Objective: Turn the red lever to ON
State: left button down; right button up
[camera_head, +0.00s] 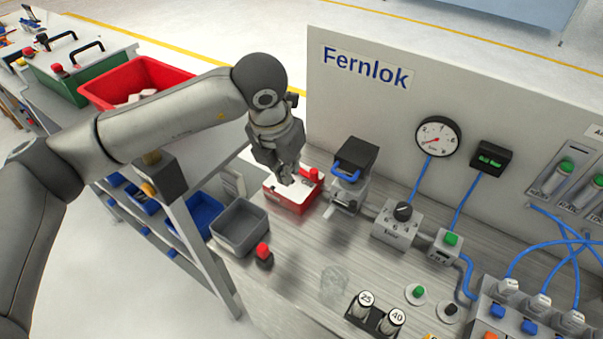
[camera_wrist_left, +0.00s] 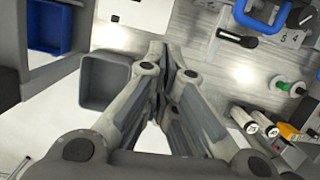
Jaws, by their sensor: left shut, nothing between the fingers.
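A red box with a white top plate (camera_head: 283,190) sits on the bench near the panel, with a small red knob or lever end (camera_head: 314,173) at its right back corner. I cannot make out an ON mark or tell for sure that this is the red lever. My left gripper (camera_head: 287,178) points down over the box, shut and empty, and hides part of its top. Whether it touches the box is unclear. In the left wrist view the closed fingers (camera_wrist_left: 175,62) show in the middle, and no red lever can be made out. My right gripper is not in view.
A black device with a blue handle (camera_head: 346,171) stands close to the right of the box. A grey bin (camera_head: 240,229) and a red-topped button (camera_head: 263,254) are in front. A rotary knob block (camera_head: 398,225) stands further right. The Fernlok panel (camera_head: 370,110) rises behind.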

aim_at(303, 169)
pick_arm(q)
jog(key=p+x, duration=0.1)
jog(key=x, duration=0.2)
jog(key=w+p+x, duration=0.1)
jog(key=p+x, duration=0.1)
jog(key=x, duration=0.1)
jog(key=w+d+p+x, duration=0.1)
jog(key=x, duration=0.3)
jog(key=shift+d+r, duration=0.1)
jog(key=shift+r, duration=0.05)
jog(key=shift+w+d+p, duration=0.45)
jog(key=shift+w, duration=0.25)
jog(key=b, duration=0.1)
jog(key=w+d+b, duration=0.1)
jog(key=b, duration=0.1)
jog(key=shift+d+f, duration=0.1)
jog(key=shift+f, duration=0.2)
jog(key=shift+r, duration=0.3)
jog(key=shift+w, duration=0.1)
